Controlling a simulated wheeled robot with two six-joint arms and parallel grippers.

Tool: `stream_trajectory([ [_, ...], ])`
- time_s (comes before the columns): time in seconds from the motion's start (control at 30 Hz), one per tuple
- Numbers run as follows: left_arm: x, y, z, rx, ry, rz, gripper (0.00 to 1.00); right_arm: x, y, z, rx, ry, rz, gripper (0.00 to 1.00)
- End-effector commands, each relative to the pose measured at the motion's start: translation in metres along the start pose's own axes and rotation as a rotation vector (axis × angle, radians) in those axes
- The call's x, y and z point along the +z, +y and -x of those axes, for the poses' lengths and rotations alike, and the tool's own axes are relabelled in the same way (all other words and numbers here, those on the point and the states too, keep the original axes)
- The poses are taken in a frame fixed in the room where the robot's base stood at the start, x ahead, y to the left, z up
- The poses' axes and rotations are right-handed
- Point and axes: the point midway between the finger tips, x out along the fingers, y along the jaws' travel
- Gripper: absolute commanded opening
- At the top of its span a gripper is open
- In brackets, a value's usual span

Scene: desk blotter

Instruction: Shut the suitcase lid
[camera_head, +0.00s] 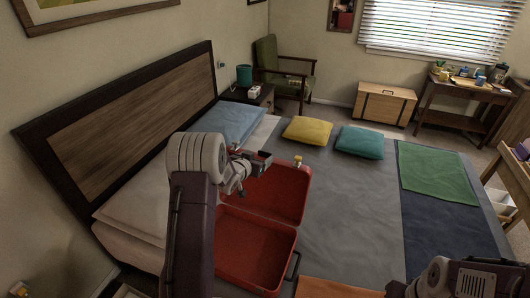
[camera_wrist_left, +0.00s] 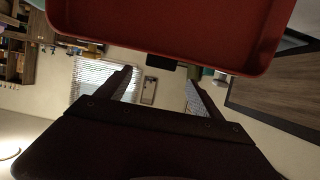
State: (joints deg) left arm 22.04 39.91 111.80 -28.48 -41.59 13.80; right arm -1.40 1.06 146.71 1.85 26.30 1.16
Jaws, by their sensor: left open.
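The red suitcase lies open on the bed in the head view. Its base (camera_head: 252,250) is empty where I can see it. Its lid (camera_head: 280,193) stands raised at the far side, hinged to the base. My left gripper (camera_head: 262,162) is at the lid's upper edge, towards its left end; I cannot tell if it touches. In the left wrist view the lid (camera_wrist_left: 170,30) fills the top, with a dark fitting on its edge. The left fingers (camera_wrist_left: 160,80) are spread with nothing between them. Of my right arm only a part shows at the bottom right; its fingers are out of view.
The bed (camera_head: 345,210) has yellow (camera_head: 307,130) and teal (camera_head: 359,142) cushions beyond the suitcase and a green blanket (camera_head: 435,172) to the right. The headboard (camera_head: 130,125) rises at left. The grey cover right of the suitcase is clear.

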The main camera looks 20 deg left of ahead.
Motion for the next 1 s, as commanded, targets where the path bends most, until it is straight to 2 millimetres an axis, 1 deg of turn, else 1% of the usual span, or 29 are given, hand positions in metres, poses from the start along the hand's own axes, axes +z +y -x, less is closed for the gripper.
stream_trajectory([
  [0.1,0.0,0.001,-0.027,0.002,-0.001,0.0,0.76,-0.001,0.0,0.004,0.0,0.0,0.0,0.0],
  [0.2,0.0,0.001,-0.047,0.001,0.0,0.001,0.76,-0.001,0.0,0.006,0.0,0.0,0.0,0.0],
  [0.3,0.0,0.001,-0.062,0.002,0.0,0.0,0.76,-0.001,0.0,0.007,0.0,0.0,0.0,0.0],
  [0.4,0.0,0.001,-0.071,0.001,-0.001,0.001,0.76,-0.001,0.0,0.007,0.0,0.0,0.0,0.0],
  [0.47,0.0,0.001,-0.074,0.001,-0.001,0.001,0.76,-0.001,0.0,0.007,0.0,0.0,0.0,0.0],
  [0.7,0.0,0.001,-0.075,0.0,-0.001,0.001,0.76,-0.001,0.0,0.007,0.0,0.0,0.0,0.0],
  [0.73,0.0,0.001,-0.075,0.0,-0.001,0.001,0.71,-0.001,0.0,0.007,0.0,0.0,0.0,0.0],
  [0.77,0.0,0.001,-0.075,0.0,-0.001,0.001,0.62,-0.001,0.0,0.007,0.0,0.0,0.0,0.0],
  [0.8,0.0,0.001,-0.075,0.001,-0.001,0.0,0.51,-0.001,0.0,0.007,0.0,0.0,0.0,0.0],
  [0.87,0.0,0.001,-0.075,0.001,-0.001,0.0,0.35,-0.001,0.0,0.007,0.0,0.0,0.0,0.0],
  [0.9,0.0,0.001,-0.075,0.001,-0.001,0.0,0.23,-0.001,0.0,0.007,0.0,0.0,0.0,0.0],
  [0.97,0.0,0.001,-0.075,0.001,0.0,0.0,0.07,-0.001,0.0,0.007,0.0,0.0,0.0,0.0],
  [1.0,0.0,0.001,-0.075,0.001,0.0,0.0,0.0,-0.001,0.0,0.007,0.0,0.0,0.0,0.0],
])
